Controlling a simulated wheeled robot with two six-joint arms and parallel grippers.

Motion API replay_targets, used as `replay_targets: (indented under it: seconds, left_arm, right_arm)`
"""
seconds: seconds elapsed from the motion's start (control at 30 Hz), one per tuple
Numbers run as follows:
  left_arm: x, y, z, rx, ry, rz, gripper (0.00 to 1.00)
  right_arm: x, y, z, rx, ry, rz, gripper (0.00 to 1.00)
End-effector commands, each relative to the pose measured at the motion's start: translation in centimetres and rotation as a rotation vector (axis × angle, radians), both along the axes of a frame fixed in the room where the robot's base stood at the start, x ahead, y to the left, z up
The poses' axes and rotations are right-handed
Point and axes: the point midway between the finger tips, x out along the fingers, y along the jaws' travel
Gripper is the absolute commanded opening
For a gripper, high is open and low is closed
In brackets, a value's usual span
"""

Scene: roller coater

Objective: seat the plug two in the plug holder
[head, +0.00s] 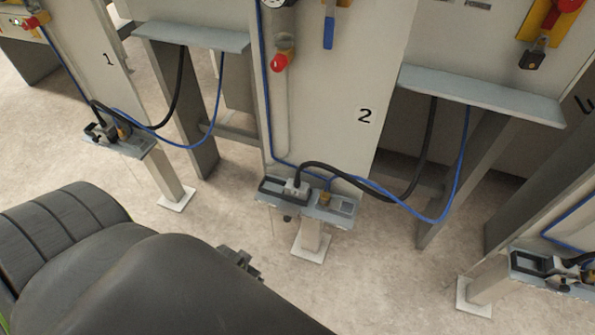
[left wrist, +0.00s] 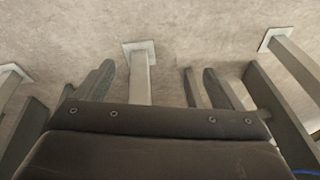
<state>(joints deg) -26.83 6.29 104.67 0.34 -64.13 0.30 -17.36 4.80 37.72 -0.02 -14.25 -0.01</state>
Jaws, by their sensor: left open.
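At the panel marked 2, a small grey shelf carries a dark holder frame (head: 272,187), which looks like the plug holder. A pale grey plug (head: 297,187) on a thick black cable stands at this frame, likely plug two. I cannot tell from here how deep it sits. My left gripper (head: 240,264) is below and left of the shelf, apart from it, partly hidden behind my dark arm. My right gripper is not in view.
A brass-coloured fitting (head: 325,198) with a blue cable (head: 400,204) is beside the plug. A post (head: 311,238) with a white foot supports the shelf. Similar shelves stand at left (head: 133,145) and right (head: 525,262). The floor in front is clear.

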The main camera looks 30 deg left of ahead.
Motion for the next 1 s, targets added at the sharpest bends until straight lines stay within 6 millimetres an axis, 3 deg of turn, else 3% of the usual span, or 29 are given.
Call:
replay_targets:
  seconds: [0.2,0.3,0.47,0.67,0.9,1.0]
  left_arm:
    - [2.6,-0.5,6.8,-0.009,-0.03,-0.001,0.89]
    - [4.8,-0.9,9.2,-0.029,-0.021,-0.002,0.89]
    - [9.1,-1.0,10.7,-0.062,0.027,0.009,0.89]
    - [15.8,-0.4,12.3,-0.093,0.097,0.042,0.89]
    - [23.8,0.8,16.3,-0.126,0.179,0.117,0.89]
    - [26.1,1.2,18.1,-0.138,0.204,0.146,0.89]
  right_arm:
    - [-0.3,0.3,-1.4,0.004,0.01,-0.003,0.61]
    - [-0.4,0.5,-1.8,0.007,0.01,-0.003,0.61]
    - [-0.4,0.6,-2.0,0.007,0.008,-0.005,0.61]
    - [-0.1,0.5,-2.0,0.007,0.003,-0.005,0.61]
    - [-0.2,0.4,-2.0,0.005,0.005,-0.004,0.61]
    - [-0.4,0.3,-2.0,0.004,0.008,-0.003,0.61]
